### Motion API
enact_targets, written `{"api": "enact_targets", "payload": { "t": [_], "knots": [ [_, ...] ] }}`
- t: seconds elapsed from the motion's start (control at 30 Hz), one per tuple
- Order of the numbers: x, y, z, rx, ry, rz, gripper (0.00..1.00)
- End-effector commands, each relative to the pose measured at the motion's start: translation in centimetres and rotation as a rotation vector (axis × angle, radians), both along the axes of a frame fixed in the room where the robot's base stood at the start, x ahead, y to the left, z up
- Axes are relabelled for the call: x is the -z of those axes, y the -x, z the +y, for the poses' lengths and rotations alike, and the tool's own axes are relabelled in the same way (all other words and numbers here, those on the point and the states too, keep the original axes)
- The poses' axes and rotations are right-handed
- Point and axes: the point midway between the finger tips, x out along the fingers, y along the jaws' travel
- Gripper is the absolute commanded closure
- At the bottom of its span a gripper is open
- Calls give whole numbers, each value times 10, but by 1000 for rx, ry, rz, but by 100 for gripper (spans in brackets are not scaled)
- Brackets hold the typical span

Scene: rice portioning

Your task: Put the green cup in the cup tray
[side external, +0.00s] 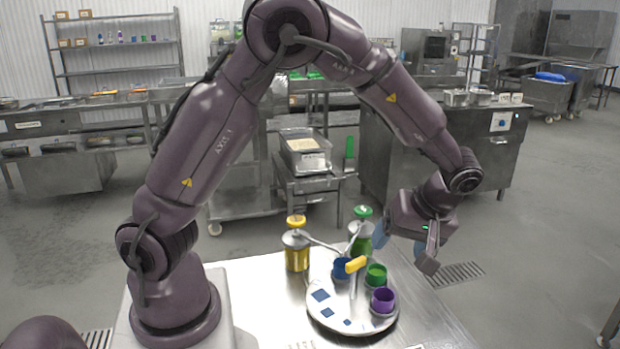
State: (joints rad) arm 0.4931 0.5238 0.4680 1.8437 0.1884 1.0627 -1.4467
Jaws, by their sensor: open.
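The green cup (376,276) stands upright at the right part of a round metal tray (333,326), between a blue cup (341,272) and a purple cup (383,302). This tray is the only one I see with cups; I cannot tell whether the green cup sits fully in a recess. A yellow-headed piece (355,264) stands by the blue cup and partly hides it. My gripper (427,262) is open, to the right of the green cup and apart from it, above the table's right side. Nothing shows between its fingers.
A yellow pump bottle (297,249) and a green pump bottle (361,238) stand behind the tray, their spouts reaching toward it. Flat blue squares (321,295) mark the tray's left part. The metal table (270,285) is bare at left. A cart behind holds a rice-coloured bin (306,158).

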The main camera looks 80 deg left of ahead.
Motion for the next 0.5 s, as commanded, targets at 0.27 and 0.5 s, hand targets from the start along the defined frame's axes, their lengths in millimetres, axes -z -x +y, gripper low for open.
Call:
{"api": "enact_targets", "payload": {
  "t": [0.27, 0.5],
  "knots": [
    [-85, 59, -7, 478, 348, -118, 28],
    [-133, 122, -13, 967, 347, -274, 28]
  ]
}}
